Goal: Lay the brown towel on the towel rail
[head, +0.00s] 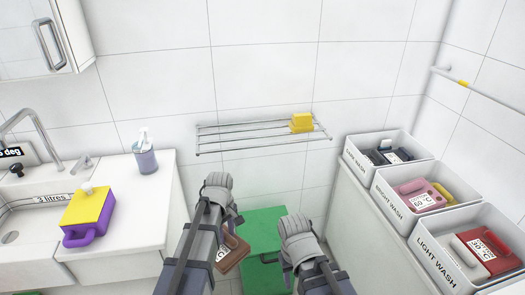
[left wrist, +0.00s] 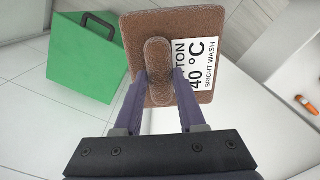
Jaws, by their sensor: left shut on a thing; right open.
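The brown towel (left wrist: 137,32) is a flat brown slab with a raised grip and a white label reading 40 °C and BRIGHT WASH. My left gripper (left wrist: 158,88) is shut on its grip. In the head view the towel (head: 236,256) hangs below my left gripper, partly hidden by my arm. A wall rack of several thin bars (head: 240,140) is on the back wall, beyond and above the towel. A single rail (head: 492,96) is on the right wall. Which one is the towel rail I cannot tell. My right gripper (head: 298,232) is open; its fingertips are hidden.
A yellow block (head: 301,123) sits on the rack's right end. A green box (head: 262,224) stands on the floor below. Bins labelled BRIGHT WASH (head: 400,205) and LIGHT WASH (head: 440,262) line the right counter. A sink counter (head: 125,205) with a purple-yellow jug (head: 88,212) is at left.

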